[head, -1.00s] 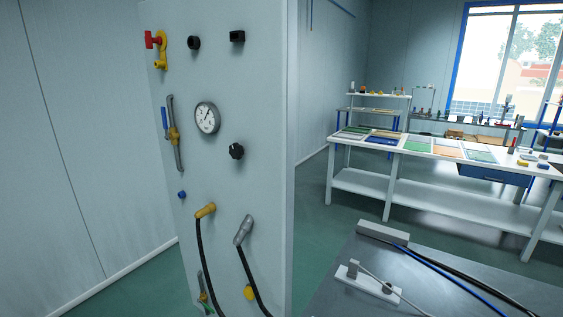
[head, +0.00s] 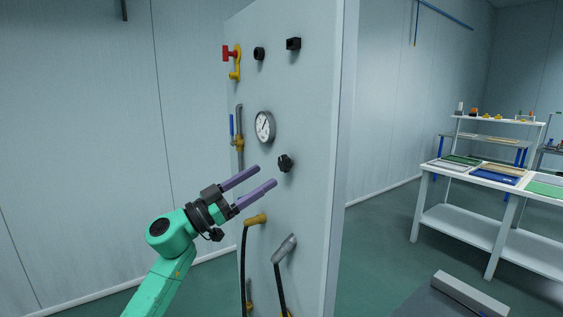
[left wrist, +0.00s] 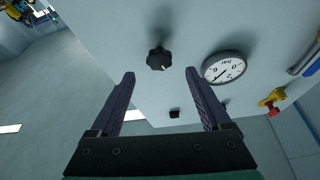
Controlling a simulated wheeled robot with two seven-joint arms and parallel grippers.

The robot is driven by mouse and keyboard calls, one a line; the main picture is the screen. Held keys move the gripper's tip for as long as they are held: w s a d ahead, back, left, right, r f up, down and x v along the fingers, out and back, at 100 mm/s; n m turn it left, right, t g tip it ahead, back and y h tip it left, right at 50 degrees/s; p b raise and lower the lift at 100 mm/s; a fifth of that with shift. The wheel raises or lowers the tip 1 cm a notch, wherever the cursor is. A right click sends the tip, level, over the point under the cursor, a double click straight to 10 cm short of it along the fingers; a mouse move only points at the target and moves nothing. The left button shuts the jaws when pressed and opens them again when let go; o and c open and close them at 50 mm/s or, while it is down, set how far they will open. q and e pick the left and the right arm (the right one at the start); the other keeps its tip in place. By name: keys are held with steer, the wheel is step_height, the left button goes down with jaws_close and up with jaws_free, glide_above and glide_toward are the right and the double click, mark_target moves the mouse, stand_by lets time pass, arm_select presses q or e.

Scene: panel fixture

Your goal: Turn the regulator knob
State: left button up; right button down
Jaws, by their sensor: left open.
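The regulator knob, a black lobed knob (head: 285,163), sits on the pale grey panel (head: 310,110), below and right of the round pressure gauge (head: 264,126). My left gripper (head: 265,175), with purple fingers on a green arm, is open and empty. Its fingertips point at the knob from the lower left and look a little short of it. In the left wrist view the knob (left wrist: 159,58) shows between and just beyond the two fingertips (left wrist: 160,74), with the gauge (left wrist: 224,68) to the right. My right gripper is out of view.
A red and yellow valve (head: 234,58) and two black fittings (head: 259,53) are higher on the panel. A blue-handled valve (head: 238,130) is left of the gauge. Hoses hang from yellow (head: 256,219) and grey (head: 285,247) connectors below. A bench (head: 470,190) stands at right.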

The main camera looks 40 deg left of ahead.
mark_target(282, 165)
arm_select(q)
steer(key=p+x, duration=0.1)
steer(key=x, duration=0.4)
steer(key=shift+w+d+r, duration=0.15)
steer(key=shift+w+r, duration=0.1)
steer(key=shift+r, duration=0.05)
steer(key=shift+w, duration=0.25)
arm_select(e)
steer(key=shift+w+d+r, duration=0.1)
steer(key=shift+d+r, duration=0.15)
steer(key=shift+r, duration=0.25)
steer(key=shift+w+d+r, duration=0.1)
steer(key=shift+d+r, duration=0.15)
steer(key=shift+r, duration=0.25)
arm_select(q)
steer(key=shift+d, duration=0.1)
steer(key=shift+c, duration=0.3)
jaws_close()
steer(key=shift+m, duration=0.5)
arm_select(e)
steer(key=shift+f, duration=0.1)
